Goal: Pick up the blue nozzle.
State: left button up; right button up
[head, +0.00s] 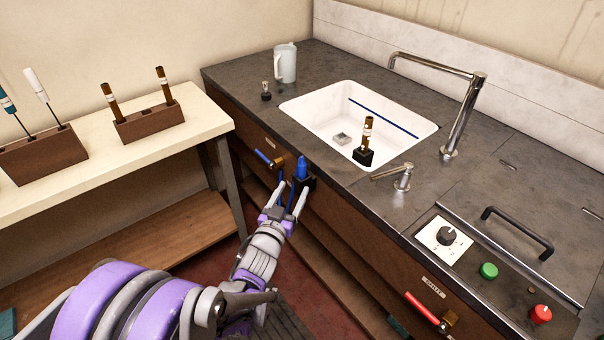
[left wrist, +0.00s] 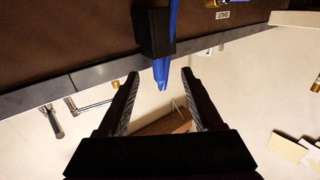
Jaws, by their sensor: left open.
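The blue nozzle (head: 302,167) stands upright in a small black holder (head: 305,184) on the front face of the counter, just below its edge. In the left wrist view the nozzle's blue tip (left wrist: 161,73) sticks out of the black holder (left wrist: 154,33), with a blue hose on the holder's other side. My left gripper (head: 288,192) is open and empty in front of the holder. In the left wrist view its two dark fingers (left wrist: 160,76) point toward the nozzle, whose tip lies roughly between their ends. The nozzle does not look gripped. My right gripper is out of view.
The counter (head: 335,178) holds a white sink (head: 312,108), a faucet (head: 465,110) and a pale jug (head: 285,63). A blue-handled valve (head: 271,160) is left of the nozzle. A red-handled valve (head: 425,309) is at right. A side table (head: 100,170) bears wooden tool blocks.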

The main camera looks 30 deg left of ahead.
aim_at(301, 176)
pick_arm(q)
jog(key=w, duration=0.4)
jog(key=w+a, duration=0.1)
jog(key=shift+w, duration=0.4)
grip_shut()
